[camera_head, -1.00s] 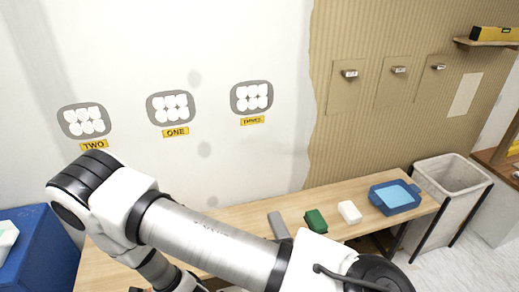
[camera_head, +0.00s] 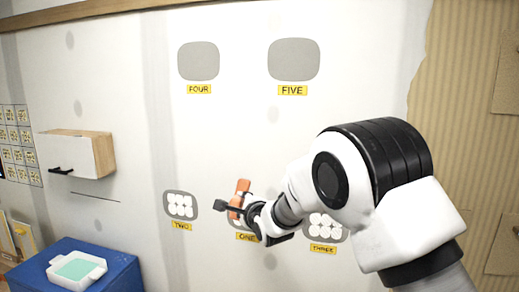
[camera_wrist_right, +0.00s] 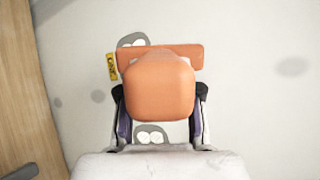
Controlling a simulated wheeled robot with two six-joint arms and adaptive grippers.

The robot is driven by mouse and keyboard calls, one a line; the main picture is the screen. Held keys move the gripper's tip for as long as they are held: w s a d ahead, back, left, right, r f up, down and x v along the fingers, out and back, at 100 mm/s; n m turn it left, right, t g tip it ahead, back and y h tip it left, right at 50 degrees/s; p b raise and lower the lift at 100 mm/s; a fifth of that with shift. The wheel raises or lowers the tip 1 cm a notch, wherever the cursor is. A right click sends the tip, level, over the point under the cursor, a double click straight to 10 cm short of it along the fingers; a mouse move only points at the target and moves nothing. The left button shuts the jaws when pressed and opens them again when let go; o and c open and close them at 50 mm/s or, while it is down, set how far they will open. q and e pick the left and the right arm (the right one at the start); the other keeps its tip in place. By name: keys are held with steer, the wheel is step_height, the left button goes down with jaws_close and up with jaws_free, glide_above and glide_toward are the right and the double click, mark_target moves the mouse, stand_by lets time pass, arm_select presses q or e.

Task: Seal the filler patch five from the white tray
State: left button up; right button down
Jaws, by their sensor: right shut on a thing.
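Filler patch five (camera_head: 293,60) is a plain grey rounded patch high on the white wall, above its yellow FIVE label (camera_head: 292,90). The white tray (camera_head: 96,271), with pale green contents, stands on a blue cabinet at the lower left. My right gripper (camera_head: 246,211) is shut on an orange tool (camera_head: 240,193), well below and left of patch five. In the right wrist view the orange tool (camera_wrist_right: 160,88) shows a wide bar and a blocky body between the fingers (camera_wrist_right: 160,112). It hides much of patch one. My left gripper is not in view.
Plain grey patch four (camera_head: 198,61) is left of five. Lower patches two (camera_head: 181,205) and three (camera_head: 325,227) carry white dots. A white wall box (camera_head: 76,155) sticks out at the left. The wall between upper and lower patches is clear.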

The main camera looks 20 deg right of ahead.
steer(key=s+d+r+n+t+p, duration=0.1)
steer(key=s+d+r+t+p, duration=0.1)
steer(key=r, duration=1.7)
steer(key=s+d+r+n+t+p, duration=0.1)
steer(key=d+r+t+p, duration=0.1)
steer(key=r, duration=1.7)
steer(key=w+d+p, duration=0.3)
steer(key=w+d, duration=0.1)
steer(key=w, duration=0.1)
steer(key=shift+w+p, duration=0.15)
steer(key=shift+p, duration=0.15)
steer(key=shift+r, duration=0.1)
